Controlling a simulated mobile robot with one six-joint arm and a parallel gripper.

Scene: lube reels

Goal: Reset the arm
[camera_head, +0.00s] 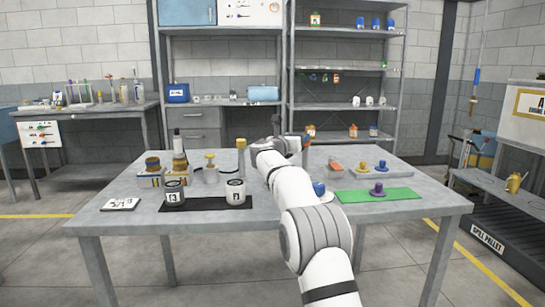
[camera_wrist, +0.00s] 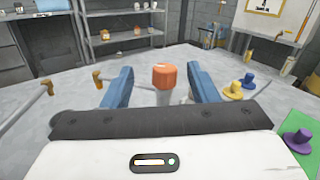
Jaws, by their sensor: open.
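My arm reaches forward over the middle of the grey table (camera_head: 130,222) in the head view. It hides part of the tabletop. My gripper (camera_wrist: 161,80) shows in the wrist view as two blue fingers spread well apart. An orange-topped object (camera_wrist: 165,77) with a pale lower part appears between the fingers in the picture. I cannot tell how far beyond them it is, and neither finger visibly touches it.
Cans marked with numbers (camera_head: 174,196) stand on a black mat (camera_head: 205,204) at the left. A purple knobbed piece (camera_head: 378,190) sits on a green mat (camera_head: 350,196) at the right. Yellow and blue knobbed pieces (camera_wrist: 231,90) stand behind it. Shelves (camera_head: 345,107) rise beyond the table.

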